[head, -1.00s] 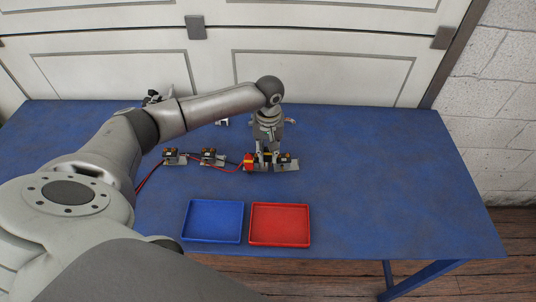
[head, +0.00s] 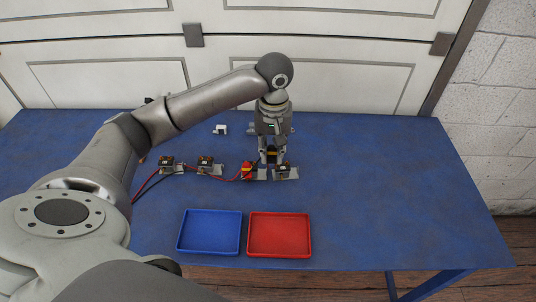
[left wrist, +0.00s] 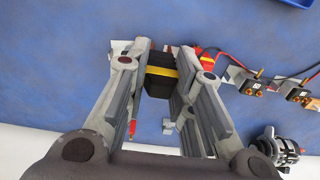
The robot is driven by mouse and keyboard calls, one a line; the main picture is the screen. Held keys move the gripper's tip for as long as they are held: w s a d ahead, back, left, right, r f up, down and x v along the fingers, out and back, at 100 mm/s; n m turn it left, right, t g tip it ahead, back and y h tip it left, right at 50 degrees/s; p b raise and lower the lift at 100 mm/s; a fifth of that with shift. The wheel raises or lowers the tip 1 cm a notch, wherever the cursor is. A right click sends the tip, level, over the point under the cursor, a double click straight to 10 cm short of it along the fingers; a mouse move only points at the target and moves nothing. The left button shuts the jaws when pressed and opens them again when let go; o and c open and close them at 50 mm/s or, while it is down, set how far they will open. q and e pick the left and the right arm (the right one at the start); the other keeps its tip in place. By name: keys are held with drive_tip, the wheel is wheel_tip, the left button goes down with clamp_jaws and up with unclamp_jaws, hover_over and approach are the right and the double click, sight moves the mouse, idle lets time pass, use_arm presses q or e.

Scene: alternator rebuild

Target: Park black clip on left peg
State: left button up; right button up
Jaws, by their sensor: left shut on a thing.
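My left gripper (head: 270,157) is shut on the black clip (head: 272,152), which has a yellow band. It holds the clip above the right end of a row of small metal stands. In the left wrist view the black clip (left wrist: 160,76) sits between the fingers. A red clip (head: 248,169) is at the stand just left of the gripper, and it also shows in the left wrist view (left wrist: 207,57). The rightmost stand (head: 287,172) is beside and below the gripper. Two more stands, (head: 167,165) and (head: 206,166), are further left. My right gripper is not in view.
A blue tray (head: 211,252) and a red tray (head: 279,253) lie in front of the stands. A small white part (head: 220,130) lies behind them. An alternator-like metal part (left wrist: 282,147) shows in the left wrist view. Red and black leads run along the stands. The table's right side is clear.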

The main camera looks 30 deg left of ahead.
use_arm(q)
drive_tip(key=s+d+r+p, duration=0.5)
drive_tip(key=d+r, duration=0.1)
drive_tip(key=r, duration=0.1)
drive_tip(key=shift+s+d+r+p, duration=0.3)
drive_tip(key=shift+s+p, duration=0.05)
drive_tip(key=shift+p, duration=0.05)
drive_tip(key=shift+f, duration=0.1)
